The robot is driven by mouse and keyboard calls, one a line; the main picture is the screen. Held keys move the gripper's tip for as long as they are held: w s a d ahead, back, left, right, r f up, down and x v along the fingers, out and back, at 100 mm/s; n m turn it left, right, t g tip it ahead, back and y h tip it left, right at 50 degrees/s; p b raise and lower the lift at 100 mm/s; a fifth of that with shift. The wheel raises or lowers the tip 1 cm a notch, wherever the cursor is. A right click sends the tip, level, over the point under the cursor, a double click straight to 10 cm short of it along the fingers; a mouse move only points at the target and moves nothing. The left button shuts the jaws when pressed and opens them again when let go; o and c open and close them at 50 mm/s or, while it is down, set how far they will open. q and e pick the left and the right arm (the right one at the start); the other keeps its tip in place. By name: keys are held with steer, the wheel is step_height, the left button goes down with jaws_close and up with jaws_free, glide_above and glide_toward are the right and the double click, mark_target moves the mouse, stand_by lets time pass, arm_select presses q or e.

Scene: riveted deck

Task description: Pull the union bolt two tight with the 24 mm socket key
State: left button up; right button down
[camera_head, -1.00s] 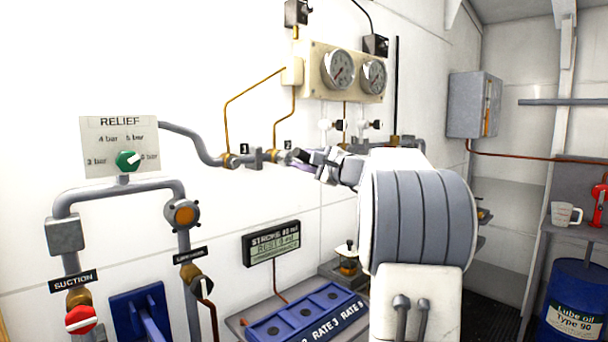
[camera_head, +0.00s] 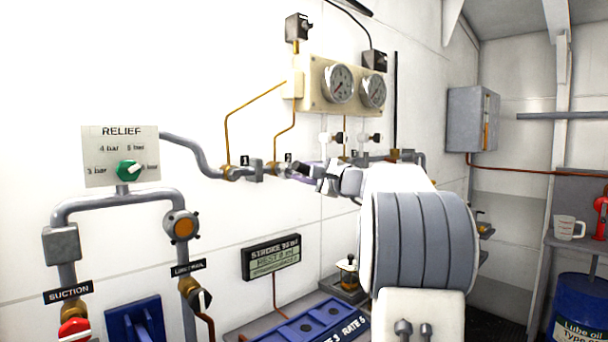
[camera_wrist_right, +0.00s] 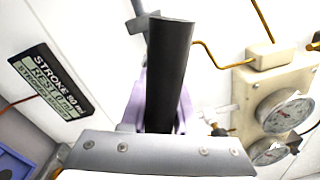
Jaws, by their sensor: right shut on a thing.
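In the right wrist view the gripper's lavender fingers (camera_wrist_right: 160,115) are shut on the dark, rod-like socket key (camera_wrist_right: 170,70), which points away from the camera. The key's far end is hidden, so I cannot tell whether its socket sits on the bolt. My left gripper is not in view.
Two gauges (camera_head: 338,84) on a cream panel are above the pipe. The relief plate (camera_head: 121,155) and a display (camera_head: 271,257) are on the wall. A blue tray (camera_head: 298,324) is below.

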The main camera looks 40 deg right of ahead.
steer(key=shift+w+a+r, duration=0.1)
steer(key=shift+w+a, duration=0.05)
steer(key=shift+w, duration=1.15)
stand_by(1.0)
steer(key=shift+p, duration=0.35)
steer(key=shift+r+m+p, duration=0.15)
steer(key=shift+m+p, duration=0.2)
steer(key=shift+m, duration=0.25)
steer(key=shift+f+b, duration=0.2)
steer(key=shift+b, duration=0.25)
steer(key=shift+b, duration=0.4)
steer(key=shift+r+n, duration=0.1)
steer(key=shift+n, duration=0.2)
steer(key=shift+s+b, duration=0.1)
steer(key=shift+b, duration=0.2)
